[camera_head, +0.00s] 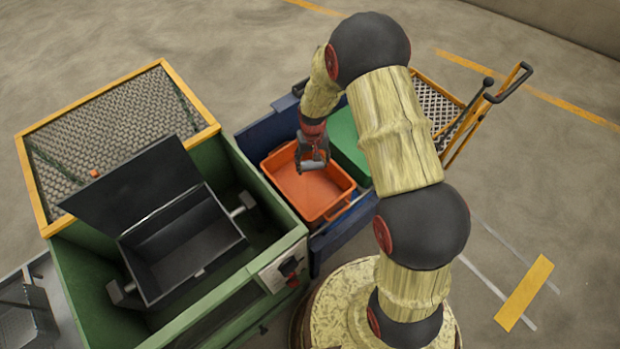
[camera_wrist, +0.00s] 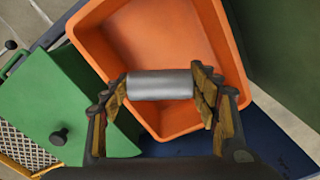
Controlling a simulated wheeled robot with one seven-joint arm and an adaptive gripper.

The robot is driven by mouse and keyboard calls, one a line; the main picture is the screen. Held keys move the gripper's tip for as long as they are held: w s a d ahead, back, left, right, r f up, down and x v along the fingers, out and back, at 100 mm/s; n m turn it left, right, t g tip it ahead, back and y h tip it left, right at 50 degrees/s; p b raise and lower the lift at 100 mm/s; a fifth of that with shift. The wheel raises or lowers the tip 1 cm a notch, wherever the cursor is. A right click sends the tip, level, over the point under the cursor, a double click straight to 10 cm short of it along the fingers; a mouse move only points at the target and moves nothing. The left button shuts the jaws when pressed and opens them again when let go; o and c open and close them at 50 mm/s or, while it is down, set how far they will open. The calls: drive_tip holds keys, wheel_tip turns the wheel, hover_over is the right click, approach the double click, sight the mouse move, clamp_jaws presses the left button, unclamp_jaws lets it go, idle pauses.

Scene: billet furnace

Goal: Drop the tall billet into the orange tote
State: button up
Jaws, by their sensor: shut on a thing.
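The orange tote (camera_head: 307,190) stands open on a blue surface in the middle of the head view. It fills much of the wrist view (camera_wrist: 205,30), and its inside looks empty there. My gripper (camera_head: 314,160) is over the far part of the tote. In the wrist view my gripper (camera_wrist: 160,88) is shut on a silver-grey cylindrical billet (camera_wrist: 160,84), one finger at each end. The billet lies level across the fingers, above the tote's opening. In the head view the billet (camera_head: 313,165) shows only as a small grey piece below the fingers.
A green machine (camera_head: 225,300) with an open dark hopper (camera_head: 190,250) and raised lid stands left of the tote. A green lidded bin (camera_head: 346,140) adjoins the tote's right side and shows in the wrist view (camera_wrist: 75,110). A yellow-framed cart (camera_head: 445,105) stands behind.

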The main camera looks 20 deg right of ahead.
drive_tip(key=shift+w, duration=0.35)
drive_tip(key=shift+f+b, duration=2.05)
drive_tip(key=shift+f, duration=0.85)
drive_tip(key=o, duration=2)
drive_tip(key=shift+s, duration=0.1)
drive_tip(key=shift+o, duration=0.2)
drive_tip(key=shift+f, duration=0.1)
wheel_tip(320, 180, up, 12)
drive_tip(key=shift+r, duration=0.1)
